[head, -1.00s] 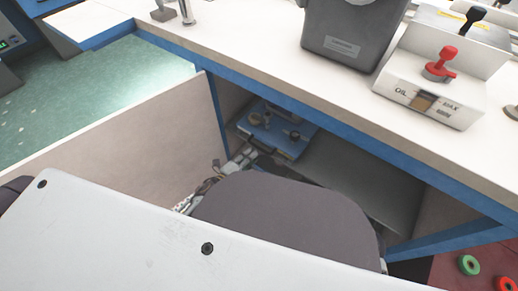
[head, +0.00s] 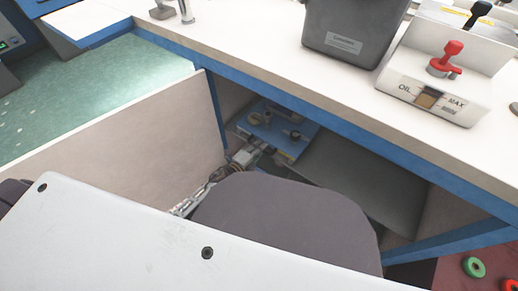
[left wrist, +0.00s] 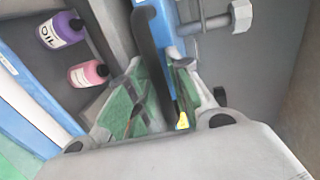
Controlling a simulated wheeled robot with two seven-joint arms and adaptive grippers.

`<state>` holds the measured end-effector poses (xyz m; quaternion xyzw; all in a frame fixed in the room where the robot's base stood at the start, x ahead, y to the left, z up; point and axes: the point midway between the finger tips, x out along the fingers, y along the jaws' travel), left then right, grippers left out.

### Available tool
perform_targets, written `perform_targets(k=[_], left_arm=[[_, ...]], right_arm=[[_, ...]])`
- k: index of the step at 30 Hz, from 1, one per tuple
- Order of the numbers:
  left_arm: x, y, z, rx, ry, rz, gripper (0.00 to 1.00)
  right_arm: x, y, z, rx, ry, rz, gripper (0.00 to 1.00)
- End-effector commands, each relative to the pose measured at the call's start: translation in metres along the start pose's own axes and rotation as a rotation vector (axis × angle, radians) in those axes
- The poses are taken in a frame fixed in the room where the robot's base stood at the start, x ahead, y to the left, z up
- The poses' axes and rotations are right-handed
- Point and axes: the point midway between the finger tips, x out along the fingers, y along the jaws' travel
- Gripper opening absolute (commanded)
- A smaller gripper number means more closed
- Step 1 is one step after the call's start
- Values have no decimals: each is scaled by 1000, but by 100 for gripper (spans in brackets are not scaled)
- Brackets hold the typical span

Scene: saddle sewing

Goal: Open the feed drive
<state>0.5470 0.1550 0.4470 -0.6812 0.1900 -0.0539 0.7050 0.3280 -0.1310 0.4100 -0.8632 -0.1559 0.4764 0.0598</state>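The feed drive appears to be the blue mechanism (head: 275,125) with metal knobs, inside the cabinet under the table. My left gripper (head: 242,158) is at its lower left edge, small and partly hidden by my arm. In the left wrist view, the green-padded fingers of my left gripper (left wrist: 158,75) stand on either side of a black bar (left wrist: 147,40) and the edge of a blue plate (left wrist: 168,25). I cannot tell whether both fingers press on it. A grey bolt (left wrist: 215,20) sticks out of the blue part. My right gripper is not in view.
A purple oil bottle (left wrist: 62,28) and a pink bottle (left wrist: 88,73) are left of the fingers. A beige cabinet panel (head: 150,130) stands at the left. The tabletop (head: 250,50) overhangs, carrying a grey bin (head: 350,30) and an oil box (head: 435,90).

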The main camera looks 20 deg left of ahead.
Motion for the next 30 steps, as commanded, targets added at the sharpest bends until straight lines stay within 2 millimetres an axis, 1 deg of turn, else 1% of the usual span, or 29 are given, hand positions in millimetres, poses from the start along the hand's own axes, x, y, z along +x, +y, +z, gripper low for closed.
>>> perform_targets(k=[9,14,26,30], left_arm=[[1,0,0,0,0,1,21],[1,0,0,0,0,1,0],[0,1,1,0,0,1,0],[-3,2,5,0,0,3,0]], right_arm=[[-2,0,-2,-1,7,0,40],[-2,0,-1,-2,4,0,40],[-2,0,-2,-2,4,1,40],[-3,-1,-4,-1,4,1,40]])
